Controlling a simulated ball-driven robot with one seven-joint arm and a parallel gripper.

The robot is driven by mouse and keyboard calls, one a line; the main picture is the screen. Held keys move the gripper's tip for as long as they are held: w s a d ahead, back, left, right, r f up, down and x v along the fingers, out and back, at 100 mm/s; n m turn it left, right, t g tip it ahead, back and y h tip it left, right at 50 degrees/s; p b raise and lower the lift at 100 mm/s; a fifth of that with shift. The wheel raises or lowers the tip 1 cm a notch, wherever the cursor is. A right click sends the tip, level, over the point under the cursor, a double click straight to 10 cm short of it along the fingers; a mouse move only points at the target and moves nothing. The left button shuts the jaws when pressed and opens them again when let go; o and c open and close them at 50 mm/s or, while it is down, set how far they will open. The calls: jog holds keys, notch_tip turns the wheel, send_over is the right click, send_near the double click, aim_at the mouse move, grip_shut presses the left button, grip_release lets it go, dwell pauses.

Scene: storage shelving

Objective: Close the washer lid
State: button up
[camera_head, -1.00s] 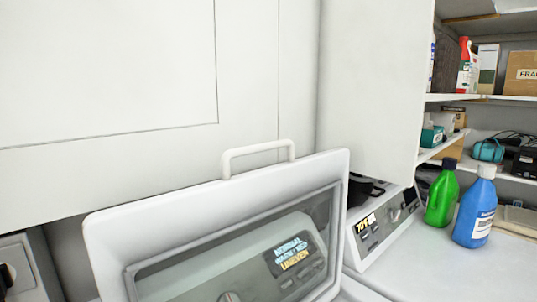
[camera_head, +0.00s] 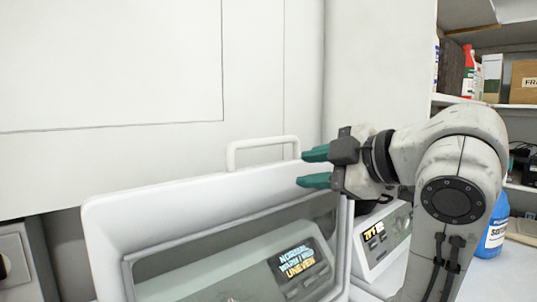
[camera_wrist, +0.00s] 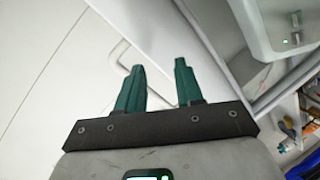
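The washer lid (camera_head: 200,205) stands raised, with a white frame, a clear window and a white bar handle (camera_head: 262,141) on its top edge. Through the window a control panel with a lit display (camera_head: 297,262) shows. My gripper (camera_head: 314,167) is at the right end of the handle, its two green fingers apart and pointing left. It looks empty. In the wrist view my gripper (camera_wrist: 157,75) shows its fingers spread, and the handle (camera_wrist: 120,55) lies beyond the left finger. I cannot tell whether a finger touches the handle or lid.
A second machine with a control panel (camera_head: 382,240) stands right of the lid. A blue bottle (camera_head: 493,238) is partly hidden behind my arm. Shelves with boxes (camera_head: 524,81) are at right. A white cabinet (camera_head: 110,80) rises close behind the lid.

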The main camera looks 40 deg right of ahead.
aim_at(274, 142)
jog(key=shift+s+a+r+n, duration=0.8)
jog(key=shift+a+r+n, duration=0.3)
jog(key=shift+r+n, duration=2.15)
jog(key=shift+m+t, duration=0.25)
jog(key=shift+t, duration=0.05)
jog(key=p+x, duration=0.5)
jog(key=p, duration=0.7)
jog(key=shift+f, duration=0.15)
jog(key=shift+x, duration=2.45)
jog(key=shift+d+f, duration=0.1)
jog(key=shift+c, duration=0.3)
grip_shut()
